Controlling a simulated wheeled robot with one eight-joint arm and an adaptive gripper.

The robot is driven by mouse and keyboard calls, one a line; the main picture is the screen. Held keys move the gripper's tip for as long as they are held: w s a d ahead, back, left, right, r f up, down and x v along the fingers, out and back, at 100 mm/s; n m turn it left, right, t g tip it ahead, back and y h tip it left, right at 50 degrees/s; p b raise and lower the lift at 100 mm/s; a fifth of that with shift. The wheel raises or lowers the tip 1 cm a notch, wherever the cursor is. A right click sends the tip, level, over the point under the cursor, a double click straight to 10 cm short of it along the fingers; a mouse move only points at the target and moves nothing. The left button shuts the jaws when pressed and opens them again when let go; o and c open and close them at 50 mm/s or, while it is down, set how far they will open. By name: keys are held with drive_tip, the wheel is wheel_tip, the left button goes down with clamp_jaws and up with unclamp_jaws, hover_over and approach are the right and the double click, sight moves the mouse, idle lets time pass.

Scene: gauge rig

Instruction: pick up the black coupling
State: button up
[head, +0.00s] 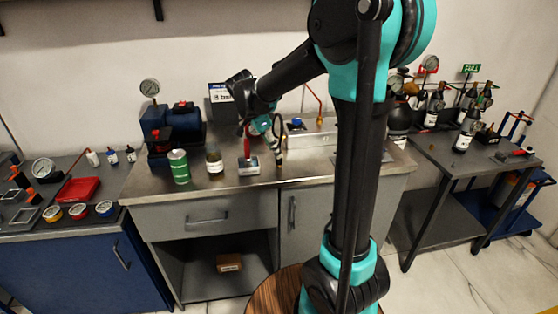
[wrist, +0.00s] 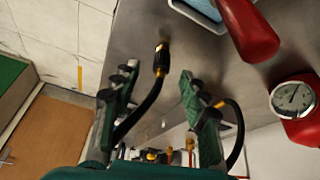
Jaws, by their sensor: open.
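A black coupling (head: 279,158) with a brass tip seems to be the dark upright piece at the bench front beside my gripper (head: 267,130). In the wrist view a black coupling (wrist: 161,60) with a brass end sits on a curved black hose, between and slightly beyond the fingertips of my gripper (wrist: 158,74). The fingers are open, one on each side, with gaps to it. I cannot tell whether its tip touches the bench. A second black hose (wrist: 236,135) with a brass fitting passes beside the right finger.
A red-handled item stands by a small tray (head: 249,168) left of my gripper. A red gauge (wrist: 299,108) is at the right in the wrist view. A metal box (head: 310,140) is behind.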

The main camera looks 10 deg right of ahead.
drive_tip(key=shift+x, duration=2.85)
drive_tip(key=shift+w, duration=0.1)
drive_tip(key=shift+c, duration=0.5)
clamp_jaws()
